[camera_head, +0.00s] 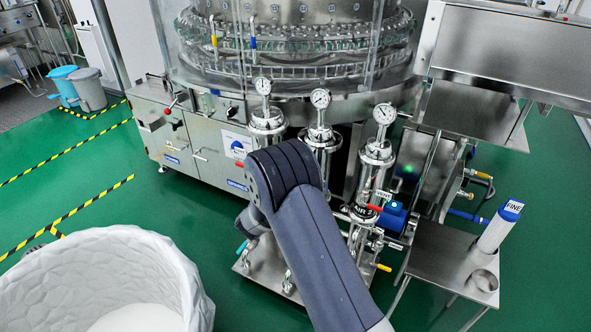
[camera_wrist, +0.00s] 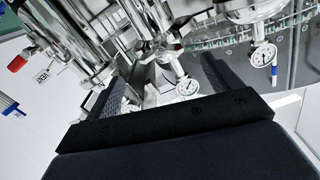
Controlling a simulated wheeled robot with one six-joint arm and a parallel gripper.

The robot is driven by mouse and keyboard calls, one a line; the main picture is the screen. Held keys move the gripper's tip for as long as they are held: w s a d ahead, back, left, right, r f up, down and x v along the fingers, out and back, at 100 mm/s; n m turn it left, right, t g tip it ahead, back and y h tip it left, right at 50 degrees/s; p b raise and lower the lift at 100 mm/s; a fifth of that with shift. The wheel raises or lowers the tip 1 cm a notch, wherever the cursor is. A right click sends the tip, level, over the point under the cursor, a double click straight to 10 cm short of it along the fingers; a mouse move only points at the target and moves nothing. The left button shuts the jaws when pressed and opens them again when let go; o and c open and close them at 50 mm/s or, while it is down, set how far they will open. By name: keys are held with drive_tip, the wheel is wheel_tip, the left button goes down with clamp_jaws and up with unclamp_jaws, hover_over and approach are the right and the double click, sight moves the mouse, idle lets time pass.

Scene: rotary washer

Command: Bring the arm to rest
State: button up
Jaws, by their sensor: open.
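My arm rises from the lower middle of the head view and bends at an elbow in front of the washer's steel filter housings (camera_head: 320,135). My gripper is hidden behind the arm in the head view. In the wrist view my gripper (camera_wrist: 168,82) shows two dark fingers set wide apart with nothing between them. Past the fingers are steel pipes and pressure gauges (camera_wrist: 187,87), apart from the fingers as far as I can tell. A second gauge (camera_wrist: 263,55) shows at the right of that view.
The rotary washer (camera_head: 300,60) fills the back. A side table (camera_head: 455,262) at right carries a white cylinder labelled FINE (camera_head: 497,228). A white tub (camera_head: 100,270) stands at lower left. Blue and grey bins (camera_head: 88,90) are far left. Green floor at left is clear.

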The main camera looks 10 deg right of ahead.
idle(0.3)
drive_tip(key=b+x, duration=0.1)
drive_tip(key=x, duration=1)
drive_tip(key=shift+s, duration=0.1)
